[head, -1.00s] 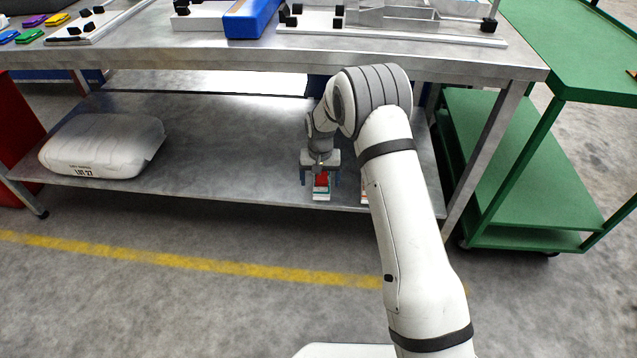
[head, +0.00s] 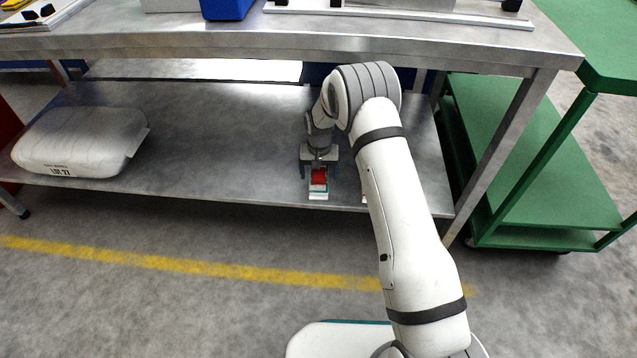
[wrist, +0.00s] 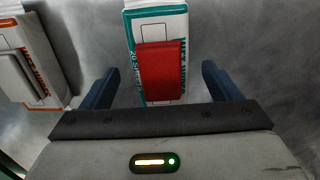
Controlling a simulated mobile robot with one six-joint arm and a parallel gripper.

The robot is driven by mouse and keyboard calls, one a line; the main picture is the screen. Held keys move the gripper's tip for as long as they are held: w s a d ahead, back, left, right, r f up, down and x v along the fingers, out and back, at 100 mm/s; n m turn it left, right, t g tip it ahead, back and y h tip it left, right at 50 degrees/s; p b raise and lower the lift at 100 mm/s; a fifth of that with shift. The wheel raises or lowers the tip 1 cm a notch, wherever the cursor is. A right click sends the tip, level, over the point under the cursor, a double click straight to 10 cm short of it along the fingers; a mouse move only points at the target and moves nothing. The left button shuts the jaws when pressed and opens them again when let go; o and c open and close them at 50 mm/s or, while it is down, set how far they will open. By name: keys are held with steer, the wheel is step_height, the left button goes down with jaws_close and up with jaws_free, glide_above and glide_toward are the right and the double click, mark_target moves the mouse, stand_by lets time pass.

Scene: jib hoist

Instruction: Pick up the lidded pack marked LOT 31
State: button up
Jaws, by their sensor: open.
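A white and teal pack (head: 317,195) with a red flap or lid (wrist: 162,70) lies on the lower shelf of the steel bench. In the wrist view the pack (wrist: 137,28) reads "WET WIPES" along its side. My gripper (head: 319,170) is over it, pointing down and open, with one dark blue finger on each side and gaps between fingers and pack. A second pack (wrist: 27,60), white and orange with a pale grey-edged lid, lies to its left in the wrist view; my arm mostly hides it in the head view. I can read no LOT 31 mark on either pack.
A white sack marked LOT 27 (head: 80,142) lies at the left of the shelf (head: 220,140). A green cart (head: 545,180) stands close on the right. The shelf's middle is clear.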

step_height(320, 180, down, 3)
steer(key=shift+r+b, duration=0.1)
steer(key=shift+b, duration=0.2)
steer(key=shift+c, duration=0.2)
steer(key=shift+r, duration=0.1)
steer(key=c, duration=1.1)
